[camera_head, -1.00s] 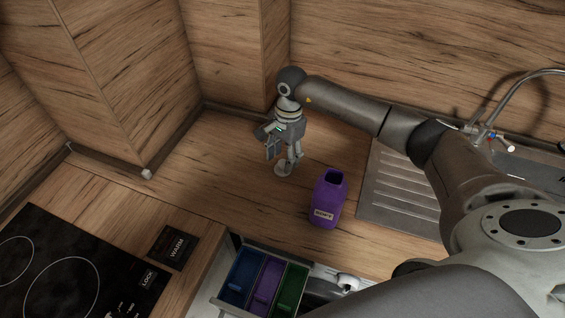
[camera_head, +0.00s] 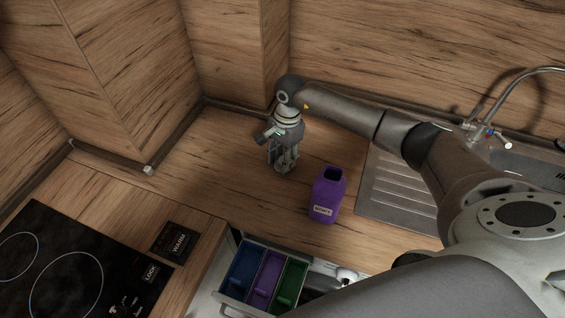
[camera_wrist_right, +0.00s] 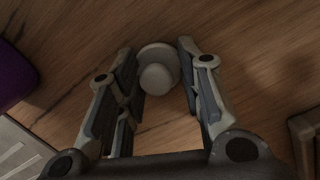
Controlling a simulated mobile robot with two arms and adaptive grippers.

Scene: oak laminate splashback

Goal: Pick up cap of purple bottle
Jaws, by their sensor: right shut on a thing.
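The purple bottle (camera_head: 327,198) stands upright and open-topped on the wooden counter, with a pale label on its front. Its edge also shows at the left of the right wrist view (camera_wrist_right: 12,76). The pale grey cap (camera_wrist_right: 157,78), a disc with a round knob, is on or just over the counter, behind and left of the bottle. My right gripper (camera_head: 283,168) points down over it and is shut on it, with the fingers on either side in the right wrist view (camera_wrist_right: 158,62). In the head view the fingers mostly hide the cap. My left gripper is out of view.
An open drawer with blue (camera_head: 243,272), purple (camera_head: 265,278) and green (camera_head: 290,283) bins is below the counter's front edge. The steel sink drainer (camera_head: 392,190) is right of the bottle. A black hob (camera_head: 60,270) is at front left. Wooden walls close off the back.

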